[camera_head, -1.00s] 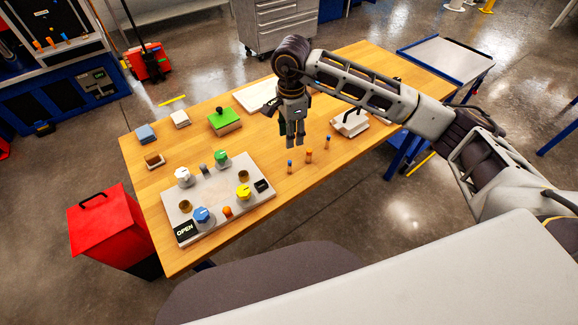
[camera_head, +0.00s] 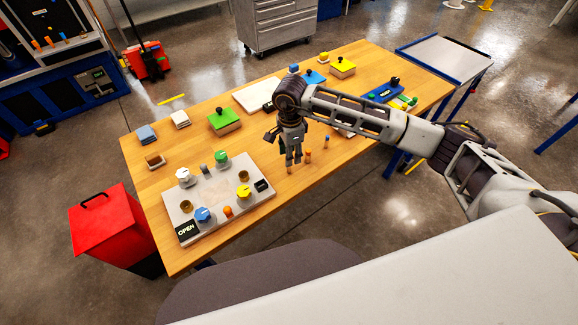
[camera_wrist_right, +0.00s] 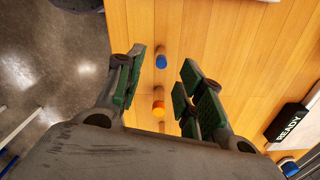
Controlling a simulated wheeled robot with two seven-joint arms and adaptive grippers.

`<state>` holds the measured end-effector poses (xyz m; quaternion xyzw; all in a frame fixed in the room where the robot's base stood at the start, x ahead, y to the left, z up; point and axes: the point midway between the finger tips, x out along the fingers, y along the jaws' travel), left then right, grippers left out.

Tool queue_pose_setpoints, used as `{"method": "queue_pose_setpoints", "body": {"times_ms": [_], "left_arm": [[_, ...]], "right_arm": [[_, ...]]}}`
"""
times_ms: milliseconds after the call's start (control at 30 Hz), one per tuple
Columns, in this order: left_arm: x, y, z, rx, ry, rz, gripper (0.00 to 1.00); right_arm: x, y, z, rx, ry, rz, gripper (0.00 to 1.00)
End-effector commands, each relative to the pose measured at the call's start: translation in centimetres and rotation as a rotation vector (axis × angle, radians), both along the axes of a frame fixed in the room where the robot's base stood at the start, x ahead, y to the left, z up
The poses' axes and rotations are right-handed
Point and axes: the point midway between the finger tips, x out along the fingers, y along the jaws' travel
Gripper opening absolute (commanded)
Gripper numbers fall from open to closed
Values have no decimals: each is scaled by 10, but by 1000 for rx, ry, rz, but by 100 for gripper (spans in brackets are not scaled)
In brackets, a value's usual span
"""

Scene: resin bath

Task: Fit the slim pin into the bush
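My right gripper (camera_head: 291,162) points down over the table, fingers apart and empty. It also shows in the right wrist view (camera_wrist_right: 160,85), with green pads on both sides of a gap. A slim orange pin with a blue top (camera_head: 289,170) stands just below its fingertips. A thicker orange peg (camera_head: 308,157) and another blue-topped pin (camera_head: 326,141) stand to the right. The wrist view shows a blue-topped pin (camera_wrist_right: 161,61) and an orange peg (camera_wrist_right: 158,108) in line with the gap. Brass bushes (camera_head: 243,177) sit in the grey panel (camera_head: 205,185). My left gripper is out of view.
The panel carries knobs, including blue (camera_head: 203,215) and yellow (camera_head: 244,192), and an OPEN sign (camera_head: 187,232). A green block (camera_head: 224,121) lies behind it. A red bin (camera_head: 105,230) stands left of the wooden table (camera_head: 300,195). The table's front strip is clear.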

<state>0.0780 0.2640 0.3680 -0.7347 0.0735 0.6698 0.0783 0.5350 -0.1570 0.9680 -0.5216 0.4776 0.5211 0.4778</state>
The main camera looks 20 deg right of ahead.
Motion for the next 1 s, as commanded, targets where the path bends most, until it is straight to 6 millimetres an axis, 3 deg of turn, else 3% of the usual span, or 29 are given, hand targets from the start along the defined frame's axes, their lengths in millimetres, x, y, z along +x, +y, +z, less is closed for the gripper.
{"method": "queue_pose_setpoints", "body": {"times_ms": [433, 1000], "left_arm": [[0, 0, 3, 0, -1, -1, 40], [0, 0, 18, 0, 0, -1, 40]], "right_arm": [[0, 1, -5, 1, 2, 0, 38], [1, 3, -52, 0, 1, 0, 38]]}}
